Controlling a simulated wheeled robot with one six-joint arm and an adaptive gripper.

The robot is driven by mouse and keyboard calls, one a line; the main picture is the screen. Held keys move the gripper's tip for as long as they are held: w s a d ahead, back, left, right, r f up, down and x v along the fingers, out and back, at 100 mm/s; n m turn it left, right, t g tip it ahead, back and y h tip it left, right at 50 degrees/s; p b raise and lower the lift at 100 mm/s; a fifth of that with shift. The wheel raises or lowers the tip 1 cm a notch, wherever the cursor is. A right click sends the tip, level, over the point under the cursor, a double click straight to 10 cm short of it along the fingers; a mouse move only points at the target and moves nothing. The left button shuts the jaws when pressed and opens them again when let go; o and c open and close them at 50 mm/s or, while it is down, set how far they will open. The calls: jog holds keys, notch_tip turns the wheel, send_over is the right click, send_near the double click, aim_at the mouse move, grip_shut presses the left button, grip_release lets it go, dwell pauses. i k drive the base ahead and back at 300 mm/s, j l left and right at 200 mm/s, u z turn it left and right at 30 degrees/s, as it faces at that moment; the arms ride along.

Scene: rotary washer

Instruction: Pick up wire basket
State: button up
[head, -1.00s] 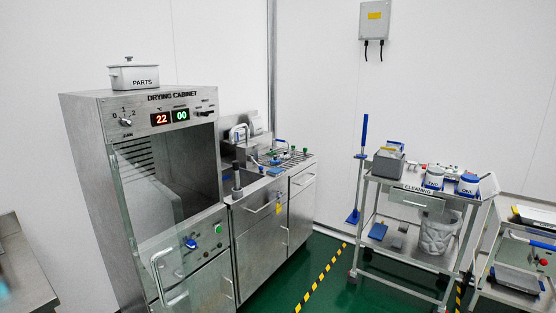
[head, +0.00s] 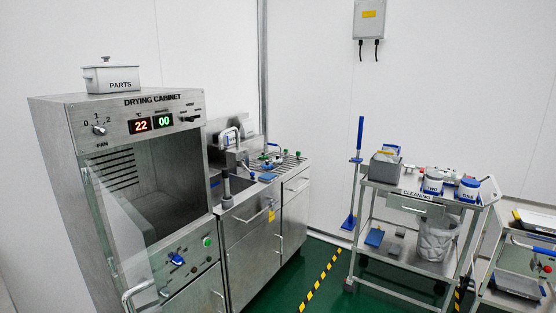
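I cannot make out a wire basket for certain in the head view. My gripper is not in view. The steel drying cabinet (head: 60,180) stands at the left, with a glass front, a dark interior and displays reading 22 and 00. A white lidded box marked PARTS (head: 112,78) sits on its top. A steel sink unit (head: 250,235) adjoins the cabinet on the right, with a tap (head: 229,137) and small blue and green items on its draining top.
A cleaning trolley (head: 405,192) with a grey box, white-and-blue tubs and a bagged bin stands right of centre. Another cart (head: 520,262) is cut off at the right edge. Green floor (head: 330,275) with a yellow-black stripe lies open between the sink unit and trolley.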

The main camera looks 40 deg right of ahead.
aim_at(270, 144)
jog(key=i+l+z, duration=0.4)
jog(key=i+l, duration=0.25)
jog(key=i, duration=1.1)
jog(key=i+l+z, duration=0.1)
jog(key=i+z, duration=0.35)
jog(key=i, duration=1.35)
